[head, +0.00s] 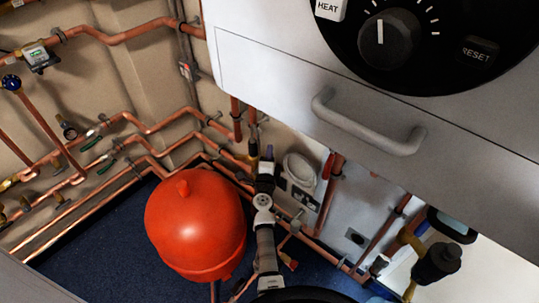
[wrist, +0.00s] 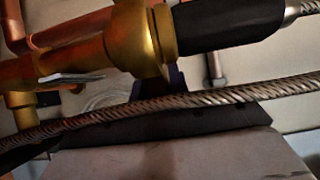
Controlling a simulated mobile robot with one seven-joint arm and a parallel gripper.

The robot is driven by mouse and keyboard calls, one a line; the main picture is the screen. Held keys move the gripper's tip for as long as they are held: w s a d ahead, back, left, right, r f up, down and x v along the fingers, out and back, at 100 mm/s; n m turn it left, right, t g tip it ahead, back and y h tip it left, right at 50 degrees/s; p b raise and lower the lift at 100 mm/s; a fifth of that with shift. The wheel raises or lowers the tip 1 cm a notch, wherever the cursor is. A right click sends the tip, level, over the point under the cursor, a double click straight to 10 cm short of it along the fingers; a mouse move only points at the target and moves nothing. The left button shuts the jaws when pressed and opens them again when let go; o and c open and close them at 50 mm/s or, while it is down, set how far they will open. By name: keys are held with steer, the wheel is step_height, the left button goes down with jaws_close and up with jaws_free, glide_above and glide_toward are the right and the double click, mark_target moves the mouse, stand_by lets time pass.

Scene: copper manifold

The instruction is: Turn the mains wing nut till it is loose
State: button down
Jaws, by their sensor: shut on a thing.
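My gripper (head: 267,155) is at the end of my arm, up against the pipes on the wall, right of the red vessel. It is shut, with its fingertips at a brass fitting (wrist: 140,38) that fills the upper part of the wrist view. A dark finger (wrist: 173,84) rises to the underside of this fitting, just below its collar. The mains wing nut is not clearly seen; the grip hides it, and its angle cannot be told. A black sleeve (wrist: 222,22) runs right from the fitting.
A braided hose (wrist: 210,98) crosses in front of the grip in the wrist view. The red vessel (head: 195,222) stands close left of my arm. The white boiler (head: 270,75) with its handle (head: 368,125) overhangs at upper right. Copper pipes (head: 130,120) line the wall.

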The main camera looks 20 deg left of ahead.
steer(key=shift+w+r, duration=0.1)
steer(key=shift+w, duration=0.05)
steer(key=w+a+n+g+y+b, duration=0.2)
steer(key=a+n+g+y+b, duration=0.4)
steer(key=n+g+y+b, duration=0.7)
steer(key=n+g+b, duration=0.1)
steer(key=g+b, duration=0.2)
steer(key=b, duration=0.2)
steer(key=shift+a+n+y, duration=0.2)
steer(key=shift+n+y, duration=0.1)
steer(key=shift+g, duration=0.4)
steer(key=c, duration=1.3)
jaws_free()
steer(key=shift+s+a, duration=0.1)
